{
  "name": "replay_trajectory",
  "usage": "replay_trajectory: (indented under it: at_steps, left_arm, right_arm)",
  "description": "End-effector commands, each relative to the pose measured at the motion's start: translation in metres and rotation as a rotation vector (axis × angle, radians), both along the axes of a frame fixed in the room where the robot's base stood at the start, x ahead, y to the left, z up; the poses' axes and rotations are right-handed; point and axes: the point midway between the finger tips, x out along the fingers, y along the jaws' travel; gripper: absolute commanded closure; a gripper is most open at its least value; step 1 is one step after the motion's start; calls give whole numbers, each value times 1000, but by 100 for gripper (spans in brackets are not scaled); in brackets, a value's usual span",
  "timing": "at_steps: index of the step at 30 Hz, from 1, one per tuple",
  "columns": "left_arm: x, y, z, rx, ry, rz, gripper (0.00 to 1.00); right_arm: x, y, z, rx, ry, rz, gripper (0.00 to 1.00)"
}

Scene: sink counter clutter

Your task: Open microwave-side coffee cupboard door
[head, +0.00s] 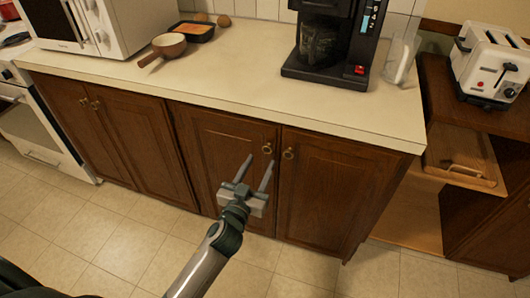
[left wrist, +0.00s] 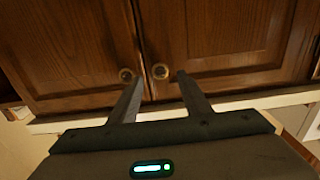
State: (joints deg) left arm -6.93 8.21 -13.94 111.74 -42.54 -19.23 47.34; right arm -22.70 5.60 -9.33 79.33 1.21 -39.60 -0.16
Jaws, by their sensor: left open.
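The microwave-side coffee cupboard door (head: 222,160) is the left of two brown wooden doors under the coffee maker and is shut. Its round brass knob (head: 267,149) is near its top right corner. My left gripper (head: 260,162) is open and empty in front of this door, fingers pointing up towards the knob. In the left wrist view, which looks upside down, the same knob (left wrist: 160,71) appears between the open fingertips (left wrist: 159,77). I cannot tell whether they touch it. The neighbouring door's knob (left wrist: 126,75) lies just outside the left finger. My right gripper is not in view.
The neighbouring door (head: 325,190) is shut. The cream counter (head: 235,70) overhangs the doors and carries a coffee maker (head: 330,45), a microwave (head: 95,22) and a brown pan (head: 165,46). A toaster (head: 492,62) stands at right. The tiled floor (head: 135,235) in front is clear.

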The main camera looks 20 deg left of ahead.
Motion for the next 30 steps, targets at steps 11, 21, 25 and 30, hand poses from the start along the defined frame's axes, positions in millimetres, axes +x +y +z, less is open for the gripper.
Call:
replay_trajectory:
  at_steps: [11,21,25,30]
  left_arm:
    - [48,-2,0,1,1,0,56]
    - [54,-2,0,1,0,0,56]
    - [54,-2,0,1,0,0,66]
    - [54,-2,0,1,0,0,100]
  right_arm:
    - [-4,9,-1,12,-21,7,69]
    - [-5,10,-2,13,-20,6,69]
    - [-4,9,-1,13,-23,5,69]
    - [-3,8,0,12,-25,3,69]
